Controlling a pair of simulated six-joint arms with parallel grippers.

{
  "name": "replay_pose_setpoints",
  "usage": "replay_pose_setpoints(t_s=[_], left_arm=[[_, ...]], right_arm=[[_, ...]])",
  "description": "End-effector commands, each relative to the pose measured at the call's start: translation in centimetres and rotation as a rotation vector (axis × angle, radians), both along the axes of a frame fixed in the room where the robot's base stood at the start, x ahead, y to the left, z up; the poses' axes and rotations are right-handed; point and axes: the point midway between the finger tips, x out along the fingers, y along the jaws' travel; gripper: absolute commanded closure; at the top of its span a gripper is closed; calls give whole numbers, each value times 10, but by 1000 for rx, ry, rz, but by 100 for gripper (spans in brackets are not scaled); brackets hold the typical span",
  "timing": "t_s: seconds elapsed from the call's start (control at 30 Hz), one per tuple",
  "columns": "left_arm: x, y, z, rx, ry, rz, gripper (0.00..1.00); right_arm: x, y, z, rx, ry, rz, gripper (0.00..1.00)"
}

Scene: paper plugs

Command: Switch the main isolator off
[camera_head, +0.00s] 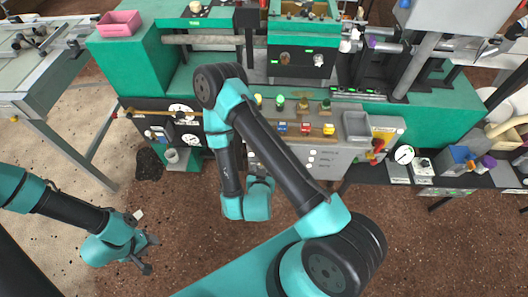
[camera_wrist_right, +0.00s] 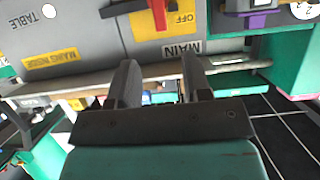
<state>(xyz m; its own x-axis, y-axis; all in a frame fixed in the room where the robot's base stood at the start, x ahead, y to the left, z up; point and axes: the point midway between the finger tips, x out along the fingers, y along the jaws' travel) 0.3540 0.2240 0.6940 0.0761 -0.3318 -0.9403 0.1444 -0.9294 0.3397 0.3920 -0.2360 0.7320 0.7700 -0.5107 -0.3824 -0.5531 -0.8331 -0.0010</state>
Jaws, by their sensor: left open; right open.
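The main isolator is a red handle (camera_wrist_right: 158,14) beside a yellow OFF label (camera_wrist_right: 178,22) and the word MAIN on a grey panel, upside down at the top of the right wrist view. In the head view a red and yellow handle (camera_head: 377,150) shows at the right end of the grey cabinet. My right gripper (camera_wrist_right: 156,80) is open and empty, its fingers apart below the handle in the wrist view and not touching it. In the head view it is by the cabinet front, its fingers mostly hidden. My left gripper (camera_head: 148,254) is open and empty above the brown floor.
A yellow MAINS INSIDE label (camera_wrist_right: 50,60) is on the same panel. A ledge (camera_wrist_right: 70,84) runs below it in the wrist view. A gauge (camera_head: 404,154) and small boxes stand right of the cabinet. Coloured knobs line its top. The floor in front is clear.

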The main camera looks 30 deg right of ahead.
Motion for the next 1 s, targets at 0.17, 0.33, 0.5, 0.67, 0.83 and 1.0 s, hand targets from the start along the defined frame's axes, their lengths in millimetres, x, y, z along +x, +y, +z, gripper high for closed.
replay_pose_setpoints(t_s=[0.17, 0.33, 0.5, 0.67, 0.83, 1.0], left_arm=[[0, 0, 0, 0, 0, 0, 57], [0, 0, 0, 0, 0, 0, 57], [0, 0, 0, 0, 0, 0, 57], [0, 0, 0, 0, 0, 0, 57], [0, 0, 0, 0, 0, 0, 57], [0, 0, 0, 0, 0, 0, 57]], right_arm=[[21, -16, -11, 1, -2, -6, 55], [43, -30, -22, 1, -2, -6, 55], [65, -45, -32, 0, -2, -5, 55], [83, -56, -41, -1, -1, -3, 55], [92, -62, -46, -2, 0, -1, 55], [94, -62, -46, -1, 1, 0, 55]])
